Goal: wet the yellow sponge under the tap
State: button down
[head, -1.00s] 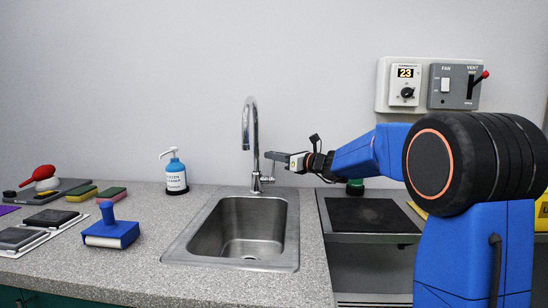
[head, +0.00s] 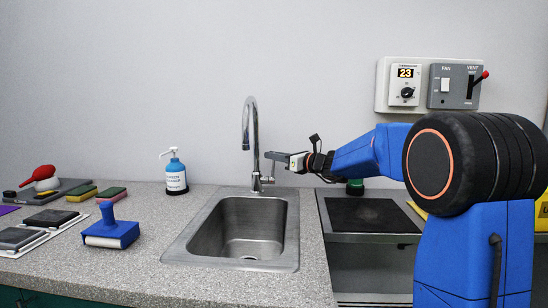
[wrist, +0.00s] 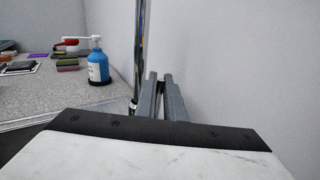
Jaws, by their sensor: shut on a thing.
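The yellow sponge (head: 82,194), with a darker green layer, lies on the counter at the left, far from my gripper. The chrome tap (head: 254,130) stands behind the sink (head: 174,246), its spout arching over the basin. My gripper (head: 268,155) is level with the tap's side lever (head: 268,180), just right of the spout post. In the wrist view the two fingers (wrist: 160,80) are close together beside the tap post (wrist: 139,50), shut on the lever, which they mostly hide. I can make out no water below the spout.
A blue soap bottle (head: 176,178) stands left of the sink. A dark plate (head: 364,214) is right of the sink. The basin looks empty.

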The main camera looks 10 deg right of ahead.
dwell(0.3)
jog(key=shift+s+a+f+n+y, duration=0.1)
jog(key=shift+s+a+n+y, duration=0.1)
jog(key=shift+s+n+y, duration=0.35)
jog(key=c, duration=1.8)
grip_release()
jog(key=shift+c, duration=0.2)
jog(key=shift+s+d, duration=0.1)
jog(key=v, duration=1.7)
jog(key=shift+s, duration=0.3)
jog(key=shift+f, duration=0.1)
